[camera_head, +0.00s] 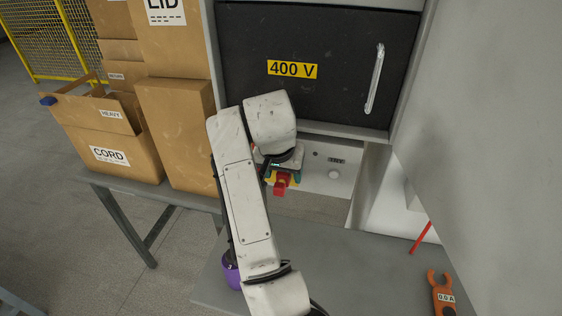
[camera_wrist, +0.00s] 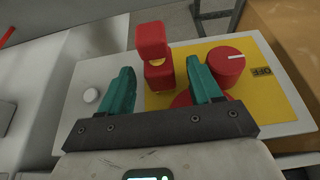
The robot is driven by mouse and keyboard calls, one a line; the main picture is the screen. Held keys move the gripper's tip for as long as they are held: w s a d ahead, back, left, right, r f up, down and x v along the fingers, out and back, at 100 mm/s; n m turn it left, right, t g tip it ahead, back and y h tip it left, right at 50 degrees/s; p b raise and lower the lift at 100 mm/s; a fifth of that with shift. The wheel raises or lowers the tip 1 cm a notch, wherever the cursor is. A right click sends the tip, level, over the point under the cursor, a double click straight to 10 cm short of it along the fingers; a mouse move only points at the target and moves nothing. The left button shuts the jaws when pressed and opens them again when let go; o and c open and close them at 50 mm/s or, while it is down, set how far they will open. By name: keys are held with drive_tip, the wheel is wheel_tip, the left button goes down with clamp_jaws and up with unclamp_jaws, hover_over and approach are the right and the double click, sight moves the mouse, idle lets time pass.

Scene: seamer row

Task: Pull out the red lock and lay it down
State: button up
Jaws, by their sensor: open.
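The red lock (camera_wrist: 154,46) shows in the wrist view as two red blocks with a small brass-coloured part between them, above a yellow plate (camera_wrist: 268,105). A red rotary knob (camera_wrist: 229,66) sits to its right beside an OFF label. My gripper (camera_wrist: 160,72) has its teal fingers open, one on each side of the lock's lower block, with gaps visible. Part of another red piece is hidden behind the right finger. In the head view my gripper (camera_head: 282,177) is at the panel below the 400 V door, with red between its fingers; my arm hides much there.
A grey table (camera_head: 330,265) with bare room lies in front of the panel. An orange clamp meter (camera_head: 441,293) is at its right, a purple object (camera_head: 231,271) beside my arm. A red rod (camera_head: 421,237) leans at the right. Cardboard boxes (camera_head: 180,130) stand left. The 400 V door (camera_head: 330,50) is above.

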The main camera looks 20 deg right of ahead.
sight(278, 189)
drive_tip(key=shift+w+d+f, duration=0.1)
drive_tip(key=shift+w+f, duration=0.05)
drive_tip(key=shift+f, duration=0.45)
drive_tip(key=shift+c, duration=0.5)
drive_tip(key=c, duration=1)
drive_tip(key=shift+s+a+p, duration=0.4)
drive_tip(key=shift+s+a, duration=0.05)
drive_tip(key=shift+s, duration=0.2)
drive_tip(key=shift+s+a+p, duration=0.5)
drive_tip(key=shift+s+a, duration=0.2)
drive_tip(key=shift+s, duration=0.3)
drive_tip(key=shift+s+a, duration=0.25)
drive_tip(key=shift+s+a+p, duration=0.35)
drive_tip(key=shift+s, duration=0.2)
